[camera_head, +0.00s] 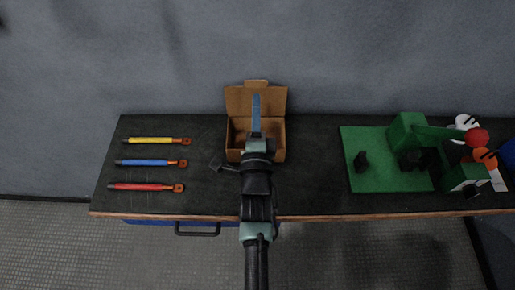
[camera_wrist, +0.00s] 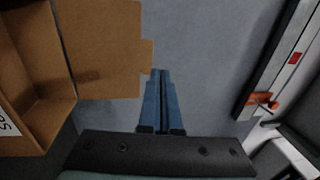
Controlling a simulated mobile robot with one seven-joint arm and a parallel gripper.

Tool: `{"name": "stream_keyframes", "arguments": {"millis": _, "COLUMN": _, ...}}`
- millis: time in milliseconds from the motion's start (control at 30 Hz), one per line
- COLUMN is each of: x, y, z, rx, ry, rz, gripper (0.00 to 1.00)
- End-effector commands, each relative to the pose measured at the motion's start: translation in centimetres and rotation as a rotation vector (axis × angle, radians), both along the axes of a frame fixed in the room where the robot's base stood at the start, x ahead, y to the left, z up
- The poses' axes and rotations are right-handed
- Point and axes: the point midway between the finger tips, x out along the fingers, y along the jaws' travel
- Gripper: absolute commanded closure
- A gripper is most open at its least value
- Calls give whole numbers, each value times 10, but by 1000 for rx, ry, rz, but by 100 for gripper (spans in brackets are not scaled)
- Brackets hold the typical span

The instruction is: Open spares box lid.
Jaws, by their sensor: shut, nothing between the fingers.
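The spares box (camera_head: 276,156) is a brown cardboard box near the back edge of the dark bench. Its lid (camera_head: 273,100) stands raised at the back, with a small tab on its top edge. In the wrist view the box (camera_wrist: 30,105) fills the left side, and the lid (camera_wrist: 108,52) stands open with its tab toward my fingers. My gripper (camera_head: 256,98) has blue fingers that are shut and empty. In the head view they overlap the box and the lid. In the wrist view my gripper (camera_wrist: 160,74) is beside the lid tab; I cannot tell if they touch.
Yellow (camera_head: 152,140), blue (camera_head: 148,162) and red (camera_head: 145,187) handled tools lie on the bench (camera_head: 315,185) at the left. A green board (camera_head: 365,180) with green blocks stands at the right, near white, red and orange parts. A grey wall (camera_head: 370,60) is behind.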

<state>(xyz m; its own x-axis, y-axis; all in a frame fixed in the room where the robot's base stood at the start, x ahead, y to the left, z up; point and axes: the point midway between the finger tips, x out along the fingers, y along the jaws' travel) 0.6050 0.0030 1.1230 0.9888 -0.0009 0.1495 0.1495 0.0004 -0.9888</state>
Motion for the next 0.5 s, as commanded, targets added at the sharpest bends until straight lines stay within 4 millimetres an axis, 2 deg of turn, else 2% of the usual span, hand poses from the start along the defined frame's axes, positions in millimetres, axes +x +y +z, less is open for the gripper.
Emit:
{"name": "stream_keyframes", "arguments": {"millis": 33, "x": -12, "y": 0, "z": -3, "rx": 0, "ry": 2, "rz": 1, "gripper": 100}}
{"name": "stream_keyframes", "arguments": {"millis": 300, "x": -61, "y": 0, "z": -2, "rx": 0, "ry": 4, "rz": 1, "gripper": 100}}
{"name": "stream_keyframes", "arguments": {"millis": 500, "x": -86, "y": 0, "z": 1, "rx": 0, "ry": 2, "rz": 0, "gripper": 100}}
